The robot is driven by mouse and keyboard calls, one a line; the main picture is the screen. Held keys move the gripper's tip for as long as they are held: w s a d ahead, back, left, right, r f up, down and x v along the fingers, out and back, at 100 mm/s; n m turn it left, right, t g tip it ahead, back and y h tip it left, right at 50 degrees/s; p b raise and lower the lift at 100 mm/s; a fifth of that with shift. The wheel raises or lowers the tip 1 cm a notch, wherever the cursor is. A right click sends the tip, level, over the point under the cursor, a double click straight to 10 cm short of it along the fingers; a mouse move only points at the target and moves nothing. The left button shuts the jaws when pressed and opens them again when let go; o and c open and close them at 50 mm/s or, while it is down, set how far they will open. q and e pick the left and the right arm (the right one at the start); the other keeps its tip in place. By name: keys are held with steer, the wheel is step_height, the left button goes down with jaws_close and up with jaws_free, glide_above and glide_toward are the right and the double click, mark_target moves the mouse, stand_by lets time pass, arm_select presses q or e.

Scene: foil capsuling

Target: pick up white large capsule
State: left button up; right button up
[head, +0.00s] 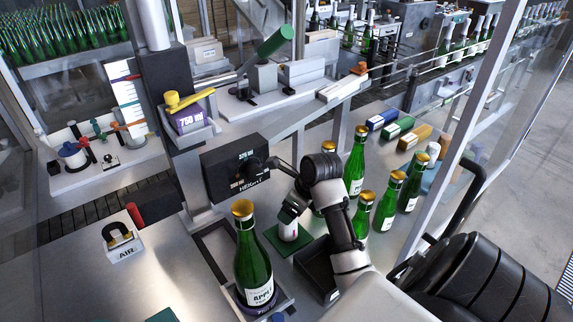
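A small white cylinder (288,232), which looks like a white capsule, stands upright on a dark green pad (275,237) in the middle of the bench. My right arm comes in from the lower right, and its gripper (290,212) is directly above the cylinder, at its top. The gripper hides the cylinder's upper part, and I cannot tell whether the fingers are closed on it. Another white capsule-like piece (433,152) shows further right, behind the green bottles. My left gripper is not in view.
A green bottle with a gold top (254,265) stands in a holder just left of the pad. Several similar bottles (388,203) stand right of my arm. A black tray (316,268) and a black height box (232,167) are close by.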

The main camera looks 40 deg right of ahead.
steer(key=x, duration=0.2)
steer(key=p+x, duration=0.1)
steer(key=x, duration=0.3)
steer(key=shift+w+d+p, duration=0.2)
steer(key=shift+d+p, duration=0.1)
steer(key=shift+p, duration=0.1)
steer(key=shift+w+f, duration=0.1)
steer(key=shift+f, duration=0.25)
steer(key=shift+w+f, duration=0.1)
steer(key=shift+f, duration=0.1)
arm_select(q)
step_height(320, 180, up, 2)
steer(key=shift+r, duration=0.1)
arm_select(e)
steer(key=c, duration=0.7)
